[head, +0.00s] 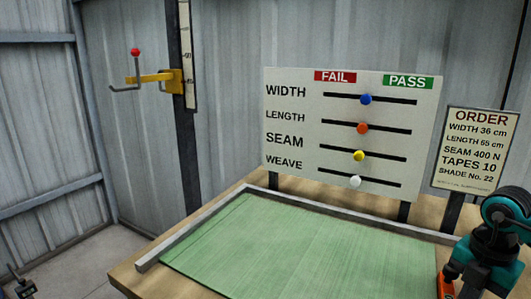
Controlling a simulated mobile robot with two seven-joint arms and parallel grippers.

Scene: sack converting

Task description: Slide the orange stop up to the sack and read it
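A green woven sack (300,250) lies flat on the wooden table, against a grey rail (205,222) along its left and back edges. An orange piece (445,285), which looks like the stop, shows at the lower right, close to the sack's right edge. The frame cuts it off, so I cannot tell whether it touches the sack. My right gripper (470,272), teal and black, is above and beside the orange piece. Its fingertips are hidden, and I cannot tell whether it holds the piece. No scale reading by the stop is visible.
An order sign (475,150) reads width 36 cm, length 65 cm. A yellow bracket (172,80) with a hook sits on a post at left. A small dark object (20,283) is at lower left.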

